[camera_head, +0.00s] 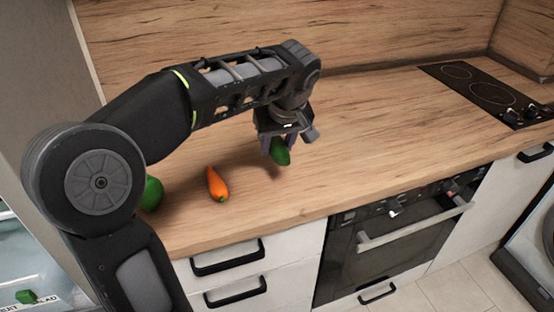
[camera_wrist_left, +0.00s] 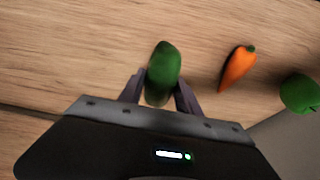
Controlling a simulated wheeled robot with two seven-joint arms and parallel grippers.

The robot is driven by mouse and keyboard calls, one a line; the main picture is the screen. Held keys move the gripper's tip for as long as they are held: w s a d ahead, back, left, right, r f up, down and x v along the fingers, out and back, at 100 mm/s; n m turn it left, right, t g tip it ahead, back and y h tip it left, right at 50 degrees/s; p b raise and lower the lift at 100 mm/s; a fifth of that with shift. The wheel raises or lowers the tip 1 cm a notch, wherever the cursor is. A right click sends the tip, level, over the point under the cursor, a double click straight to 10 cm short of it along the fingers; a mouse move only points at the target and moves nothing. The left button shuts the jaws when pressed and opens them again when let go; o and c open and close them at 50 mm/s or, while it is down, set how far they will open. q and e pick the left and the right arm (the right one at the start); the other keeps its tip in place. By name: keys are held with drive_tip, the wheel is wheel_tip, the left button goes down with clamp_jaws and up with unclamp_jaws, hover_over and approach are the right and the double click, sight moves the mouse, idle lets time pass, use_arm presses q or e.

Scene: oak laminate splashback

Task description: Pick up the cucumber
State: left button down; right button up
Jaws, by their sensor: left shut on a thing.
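The cucumber (camera_head: 281,154) is a short dark green piece held between the fingers of my left gripper (camera_head: 276,145). In the head view it appears a little above the wooden worktop, with a shadow below it. In the left wrist view the cucumber (camera_wrist_left: 163,72) stands between the two fingertips of my left gripper (camera_wrist_left: 160,95), which is shut on it. Its lower end is partly hidden by the gripper. My right gripper is not in view.
An orange carrot (camera_head: 217,184) lies on the worktop (camera_head: 340,180) to the left. A round green vegetable (camera_head: 152,193) is partly hidden behind my arm. A black hob (camera_head: 490,92) is at the far right, and an oven (camera_head: 385,240) is below the front edge.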

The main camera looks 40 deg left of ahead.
use_arm(q)
drive_tip(key=shift+r, duration=1.5)
